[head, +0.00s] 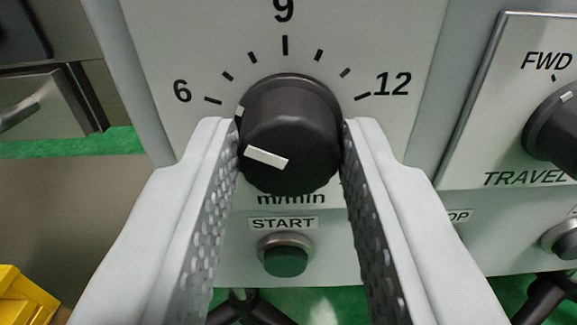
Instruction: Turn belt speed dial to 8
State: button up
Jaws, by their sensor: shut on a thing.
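The belt speed dial (300,125) is a black round knob on a pale panel, in the middle of the head view. Its scale reads 6 at left, 9 at top and 12 at right, with unnumbered ticks between. The white pointer line (266,157) on the knob's face points left and slightly up, roughly toward the 6 tick. My gripper (291,138) is shut on the knob, one grey finger on its left side and one on its right. The fingers hide parts of the knob's sides and of the "m/min" label below.
A green START button (286,258) sits below the dial, between my fingers. A second panel with a TRAVEL knob (558,125) marked FWD stands at right. Another button (562,240) is below it. A yellow object (22,298) is at the lower left.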

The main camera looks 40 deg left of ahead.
jog(key=m, duration=0.3)
jog(key=shift+m, duration=2.3)
jog(key=o, duration=1)
jog(key=shift+d, duration=0.1)
jog(key=v, duration=1.7)
jog(key=shift+s+d, duration=0.15)
